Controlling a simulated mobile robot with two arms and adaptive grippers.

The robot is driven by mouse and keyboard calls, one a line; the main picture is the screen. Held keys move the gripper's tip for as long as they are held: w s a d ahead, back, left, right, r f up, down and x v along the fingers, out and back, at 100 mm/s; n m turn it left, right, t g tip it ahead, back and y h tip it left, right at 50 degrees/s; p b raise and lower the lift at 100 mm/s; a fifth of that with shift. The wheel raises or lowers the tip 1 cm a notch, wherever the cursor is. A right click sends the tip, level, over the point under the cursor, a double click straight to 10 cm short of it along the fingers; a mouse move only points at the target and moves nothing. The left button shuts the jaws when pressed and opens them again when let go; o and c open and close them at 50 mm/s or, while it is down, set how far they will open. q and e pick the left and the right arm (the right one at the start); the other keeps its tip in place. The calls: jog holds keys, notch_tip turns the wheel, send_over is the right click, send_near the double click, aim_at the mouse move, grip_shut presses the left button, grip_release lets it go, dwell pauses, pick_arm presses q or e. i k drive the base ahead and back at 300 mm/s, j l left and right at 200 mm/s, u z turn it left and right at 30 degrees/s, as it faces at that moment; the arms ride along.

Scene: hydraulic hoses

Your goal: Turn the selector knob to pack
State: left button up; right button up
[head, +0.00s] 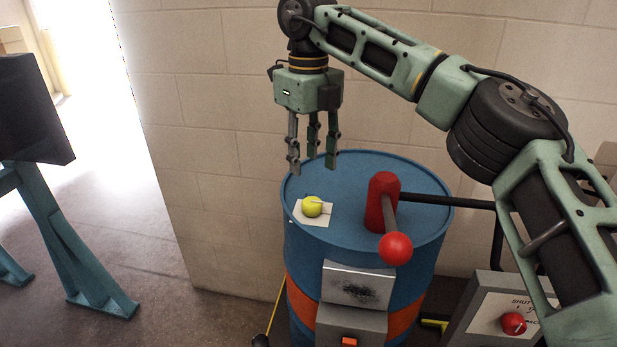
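A yellow round knob (312,206) sits on a small white square plate on the left part of the blue drum's top (345,170). A thin dark line shows on the knob; no readable "pack" label shows. I cannot tell for certain that this is the selector knob. My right gripper (312,163) points down above the far left part of the drum top. Its fingers are spread, with nothing between them. The fingertips appear above and apart from the yellow knob. My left gripper is not in view.
A red post (382,198) with a red-balled lever (395,248) stands right of the knob. A grey box (352,322) is on the drum's front. A sign panel with a red knob (513,323) is lower right.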

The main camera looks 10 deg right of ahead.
aim_at(512, 324)
jog(key=k+j, duration=0.15)
jog(key=k, duration=0.35)
jog(key=k+j, duration=0.15)
jog(key=k, duration=0.35)
